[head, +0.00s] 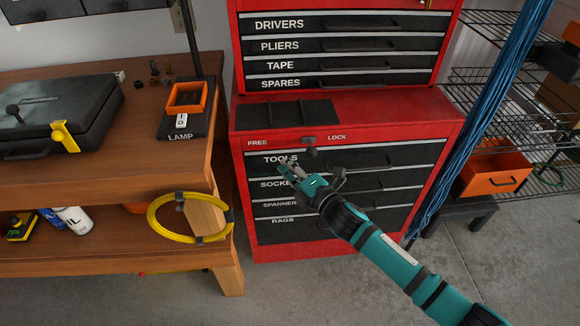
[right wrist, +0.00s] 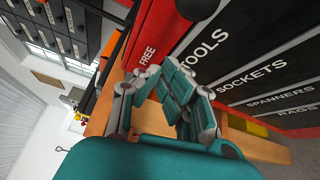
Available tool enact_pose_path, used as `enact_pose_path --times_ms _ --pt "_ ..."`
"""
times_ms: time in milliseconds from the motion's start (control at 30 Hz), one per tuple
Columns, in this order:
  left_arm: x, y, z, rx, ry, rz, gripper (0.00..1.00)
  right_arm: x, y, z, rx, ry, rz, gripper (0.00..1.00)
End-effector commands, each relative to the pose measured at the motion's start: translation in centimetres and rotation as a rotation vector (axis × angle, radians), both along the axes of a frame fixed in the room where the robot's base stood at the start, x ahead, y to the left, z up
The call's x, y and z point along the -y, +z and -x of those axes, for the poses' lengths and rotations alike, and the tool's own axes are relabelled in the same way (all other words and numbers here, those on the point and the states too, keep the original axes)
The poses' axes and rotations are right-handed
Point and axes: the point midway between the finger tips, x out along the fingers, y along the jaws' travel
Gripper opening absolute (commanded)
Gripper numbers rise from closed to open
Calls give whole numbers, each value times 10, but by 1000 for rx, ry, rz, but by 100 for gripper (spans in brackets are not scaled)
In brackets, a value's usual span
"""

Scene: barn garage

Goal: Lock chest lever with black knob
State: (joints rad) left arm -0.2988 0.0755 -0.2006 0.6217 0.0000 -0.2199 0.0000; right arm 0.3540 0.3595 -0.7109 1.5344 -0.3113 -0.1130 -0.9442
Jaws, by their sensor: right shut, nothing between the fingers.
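The red tool chest (head: 350,118) stands in the middle of the head view. On its lower cabinet, a small lever with a round black knob (head: 311,152) hangs from a metal plate (head: 308,139) between the words FREE and LOCK. The knob points downward. My right gripper (head: 284,165) is shut and empty in front of the TOOLS drawer (head: 350,158), to the left of the knob and slightly below it. My left gripper is not in view.
A wooden workbench (head: 120,185) with a black case (head: 62,105) and a lamp base (head: 182,127) stands at the left. A yellow hose coil (head: 153,220) hangs at its front. Blue cables (head: 470,130) and a wire shelf are at the right. The floor in front is clear.

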Motion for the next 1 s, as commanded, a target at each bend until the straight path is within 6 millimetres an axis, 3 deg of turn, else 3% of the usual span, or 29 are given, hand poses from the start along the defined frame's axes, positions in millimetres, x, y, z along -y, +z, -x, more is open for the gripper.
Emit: enact_pose_path --times_ms 233,500,600,1000 --pt "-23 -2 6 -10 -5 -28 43 20 0 29 -2 -1 2 0" --pt "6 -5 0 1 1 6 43 43 3 69 -1 1 2 0" --pt "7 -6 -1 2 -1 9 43 49 4 78 -1 0 2 0" --pt "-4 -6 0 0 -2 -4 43 53 6 85 0 0 0 0"
